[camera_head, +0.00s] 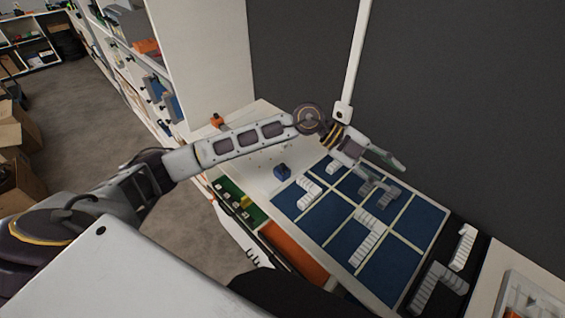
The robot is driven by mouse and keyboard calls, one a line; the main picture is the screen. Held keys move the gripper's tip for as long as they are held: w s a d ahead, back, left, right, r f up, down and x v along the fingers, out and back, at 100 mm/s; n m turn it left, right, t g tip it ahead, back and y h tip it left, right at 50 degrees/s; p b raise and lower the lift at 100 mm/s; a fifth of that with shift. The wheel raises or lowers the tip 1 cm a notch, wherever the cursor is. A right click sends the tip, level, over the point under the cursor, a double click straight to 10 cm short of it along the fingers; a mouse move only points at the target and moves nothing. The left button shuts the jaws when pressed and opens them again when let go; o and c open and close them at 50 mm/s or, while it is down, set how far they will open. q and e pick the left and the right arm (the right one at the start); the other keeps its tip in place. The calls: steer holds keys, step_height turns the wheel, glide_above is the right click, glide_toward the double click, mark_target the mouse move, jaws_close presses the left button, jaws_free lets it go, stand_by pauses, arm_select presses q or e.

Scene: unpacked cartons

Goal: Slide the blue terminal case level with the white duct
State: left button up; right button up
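A small dark blue case (282,172) sits on the pale top of the bench, left of the blue mat. I take it for the terminal case. A long white duct (356,55) runs down the dark wall and ends in a small white fitting above the bench. My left gripper (388,177) hangs over the far part of the mat, to the right of the case and apart from it. Its fingers look spread, with one pale greenish finger clear and the other hard to separate from the grey shapes below. I see nothing held. My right gripper is out of view.
White stepped blocks (366,235) lie on the blue mat (392,270), which has pale dividing strips. More white blocks (440,283) lie on a black surface at right. An orange item (216,120) stands at the bench's far left. Bare bench surrounds the blue case.

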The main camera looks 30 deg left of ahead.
arm_select(q)
steer(key=w+a+f+y, duration=0.2)
steer(key=a+f+y, duration=0.2)
steer(key=a, duration=0.3)
steer(key=n+y, duration=0.6)
steer(key=y, duration=0.4)
glide_above(282, 164)
steer(key=shift+r, duration=0.2)
step_height(282, 164, down, 14)
steer(key=p, duration=0.2)
steer(key=shift+d+r+p, duration=0.1)
steer(key=shift+p, duration=0.25)
